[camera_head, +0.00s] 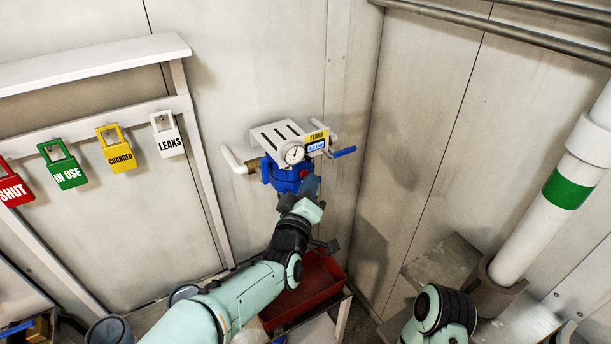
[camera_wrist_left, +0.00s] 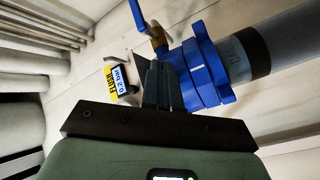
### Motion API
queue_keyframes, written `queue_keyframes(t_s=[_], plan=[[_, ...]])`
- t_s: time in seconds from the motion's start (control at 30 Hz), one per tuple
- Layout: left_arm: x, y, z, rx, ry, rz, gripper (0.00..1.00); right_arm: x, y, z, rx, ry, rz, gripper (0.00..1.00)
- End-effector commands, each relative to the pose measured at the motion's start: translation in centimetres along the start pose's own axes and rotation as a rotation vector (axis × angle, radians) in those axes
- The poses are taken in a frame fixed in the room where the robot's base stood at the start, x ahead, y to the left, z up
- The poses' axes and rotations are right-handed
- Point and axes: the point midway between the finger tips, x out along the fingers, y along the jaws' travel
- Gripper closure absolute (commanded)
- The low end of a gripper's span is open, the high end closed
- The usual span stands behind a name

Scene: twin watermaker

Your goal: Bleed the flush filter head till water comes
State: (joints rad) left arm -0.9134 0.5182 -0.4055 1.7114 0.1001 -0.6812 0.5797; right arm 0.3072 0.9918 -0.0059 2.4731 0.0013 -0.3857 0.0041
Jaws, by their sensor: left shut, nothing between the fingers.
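The blue flush filter head (camera_head: 272,176) sits under a white slotted bracket (camera_head: 280,134) on the back wall. It has a round gauge (camera_head: 294,153), a yellow FLUSH label (camera_head: 317,136) and a blue lever (camera_head: 344,152) pointing right. A small red part (camera_head: 304,173) shows on its front. My left gripper (camera_head: 312,184) is shut and empty, at the front right of the head. In the left wrist view its fingers (camera_wrist_left: 164,82) overlap the edge of the blue head (camera_wrist_left: 205,72); I cannot tell whether they touch. The display beside them reads 0.2 bar (camera_wrist_left: 121,78).
A red open tray (camera_head: 318,292) lies below the head, partly behind my left arm. Coloured tags, SHUT, IN USE, CHANGED (camera_head: 121,153) and LEAKS (camera_head: 169,143), hang on a rail at left. A white pipe with a green band (camera_head: 567,188) stands at right.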

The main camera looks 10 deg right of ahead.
Motion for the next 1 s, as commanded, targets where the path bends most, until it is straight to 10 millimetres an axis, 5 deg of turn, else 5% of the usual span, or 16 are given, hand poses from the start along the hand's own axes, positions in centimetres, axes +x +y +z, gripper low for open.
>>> queue_keyframes(t_s=[0.53, 1.0], plan=[[-0.9, 0.7, 0.8, -0.001, -0.003, 0.002, 1.00, 0.7, 0.2, 0.1, 0.001, -0.002, 0.001, 1.00], [-3.9, 2.9, 3.0, -0.001, -0.003, 0.002, 1.00, 1.7, 0.7, 0.1, 0.002, -0.006, 0.002, 1.00]])
